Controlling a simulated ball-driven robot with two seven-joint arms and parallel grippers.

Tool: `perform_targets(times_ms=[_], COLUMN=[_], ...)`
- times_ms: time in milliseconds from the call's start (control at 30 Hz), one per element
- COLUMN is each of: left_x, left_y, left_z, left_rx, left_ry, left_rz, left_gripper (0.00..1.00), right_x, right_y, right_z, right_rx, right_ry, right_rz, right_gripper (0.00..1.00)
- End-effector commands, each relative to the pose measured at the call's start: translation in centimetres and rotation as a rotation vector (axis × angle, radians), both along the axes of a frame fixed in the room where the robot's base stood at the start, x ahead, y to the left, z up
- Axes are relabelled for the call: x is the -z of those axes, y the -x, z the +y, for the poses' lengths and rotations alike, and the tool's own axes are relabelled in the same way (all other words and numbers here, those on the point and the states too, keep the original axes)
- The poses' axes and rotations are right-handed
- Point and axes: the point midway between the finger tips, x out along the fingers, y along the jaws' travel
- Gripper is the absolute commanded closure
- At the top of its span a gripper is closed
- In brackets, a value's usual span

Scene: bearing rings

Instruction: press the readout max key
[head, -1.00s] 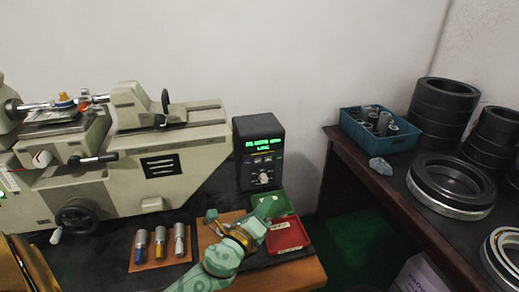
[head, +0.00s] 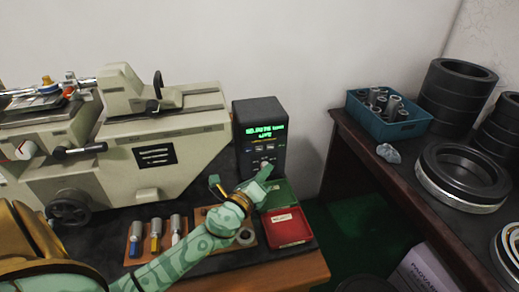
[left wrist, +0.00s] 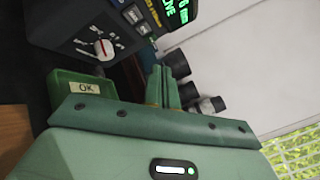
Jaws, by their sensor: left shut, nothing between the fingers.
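The dark readout box (head: 246,113) stands at the back, right of the lathe, with lit green text on its screen (head: 265,132). Below the screen are a row of small keys (head: 259,149) and a knob, which also shows in the left wrist view (left wrist: 102,46). Two of the keys (left wrist: 137,21) show there, their labels too small to read. My left gripper (head: 266,170) is shut and empty, just in front of the lower face of the box. Its closed fingers also show in the left wrist view (left wrist: 172,84), right of the knob. Contact cannot be told. My right gripper is out of view.
A green tray (head: 283,196), marked OK in the wrist view, and a red tray (head: 290,228) lie below the box. A blue crate (head: 388,128) and bearing rings (head: 463,173) stand on the right table.

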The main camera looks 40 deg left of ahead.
Motion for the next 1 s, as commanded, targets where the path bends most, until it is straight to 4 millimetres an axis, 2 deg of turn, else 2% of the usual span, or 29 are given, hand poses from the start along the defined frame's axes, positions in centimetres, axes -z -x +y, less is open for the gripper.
perform_targets(times_ms=[200,433,1000], left_x=[0.1,0.1,0.0], left_y=[-2.1,-3.5,-3.9], left_z=[2.5,4.2,4.7], left_rx=[-0.002,0.000,0.000], left_ry=[-0.003,-0.001,-0.001], left_rz=[0.000,0.000,0.000], left_gripper=[1.00,1.00,1.00], right_x=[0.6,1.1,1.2], right_y=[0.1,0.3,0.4], right_z=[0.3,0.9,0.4], right_rx=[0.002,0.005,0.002], right_ry=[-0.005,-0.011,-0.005], right_rz=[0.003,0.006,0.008], right_gripper=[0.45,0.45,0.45])
